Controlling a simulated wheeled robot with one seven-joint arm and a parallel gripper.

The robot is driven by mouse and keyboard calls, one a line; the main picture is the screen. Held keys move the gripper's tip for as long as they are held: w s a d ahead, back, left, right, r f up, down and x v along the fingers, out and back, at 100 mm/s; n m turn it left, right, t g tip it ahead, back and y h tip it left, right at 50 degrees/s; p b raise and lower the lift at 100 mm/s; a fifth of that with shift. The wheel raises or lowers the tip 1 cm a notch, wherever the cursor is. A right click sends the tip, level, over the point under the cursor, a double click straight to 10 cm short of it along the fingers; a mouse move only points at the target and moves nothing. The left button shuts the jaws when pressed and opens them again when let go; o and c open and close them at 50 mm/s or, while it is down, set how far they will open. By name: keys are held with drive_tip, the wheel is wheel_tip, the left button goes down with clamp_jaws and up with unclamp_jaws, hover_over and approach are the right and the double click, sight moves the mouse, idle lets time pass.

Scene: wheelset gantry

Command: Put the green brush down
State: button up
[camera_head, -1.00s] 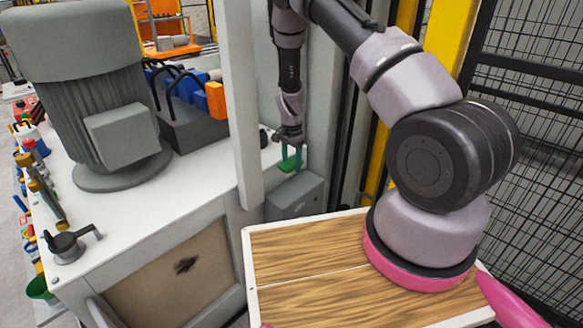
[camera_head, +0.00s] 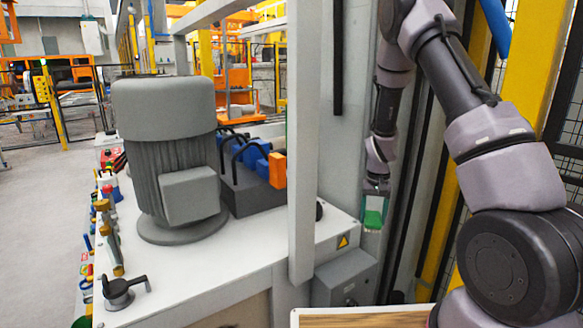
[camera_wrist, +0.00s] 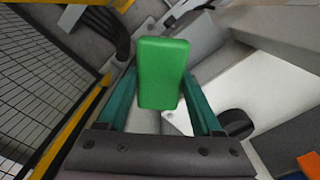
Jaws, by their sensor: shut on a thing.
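The green brush (camera_wrist: 163,72) is held between the teal fingers of my gripper (camera_wrist: 160,105) in the wrist view. Only its flat green block shows clearly; any bristles are hidden. In the head view the green brush (camera_head: 373,212) is small, at the end of my arm, just right of the white machine top's right edge. My gripper (camera_head: 374,200) holds it in the air beside the grey column. Below and to the left of it is a grey box (camera_head: 345,279). I cannot tell the exact gap between the brush and these surfaces.
The white machine top (camera_head: 240,254) bears a large grey motor (camera_head: 165,150), blue and orange parts (camera_head: 265,166) and a black lever (camera_head: 122,291). A white upright post (camera_head: 300,150) stands before my gripper's left side. Mesh fence and a yellow post (camera_head: 538,95) are at right.

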sight(379, 219)
drive_tip(key=s+d+r+n, duration=0.1)
drive_tip(key=s+r+n, duration=0.1)
drive_tip(key=shift+d+r, duration=0.35)
drive_tip(key=shift+d, duration=0.05)
drive_tip(key=shift+w+a+n, duration=0.2)
drive_tip(key=shift+n, duration=0.3)
drive_tip(key=w+a+f+n, duration=0.6)
drive_tip(key=a, duration=0.2)
drive_tip(key=f, duration=0.9)
drive_tip(key=a+f, duration=0.1)
drive_tip(key=f, duration=0.4)
drive_tip(key=shift+a, duration=0.1)
drive_tip(key=shift+f, duration=2.2)
drive_tip(key=o, duration=1.2)
drive_tip(key=shift+f, duration=0.1)
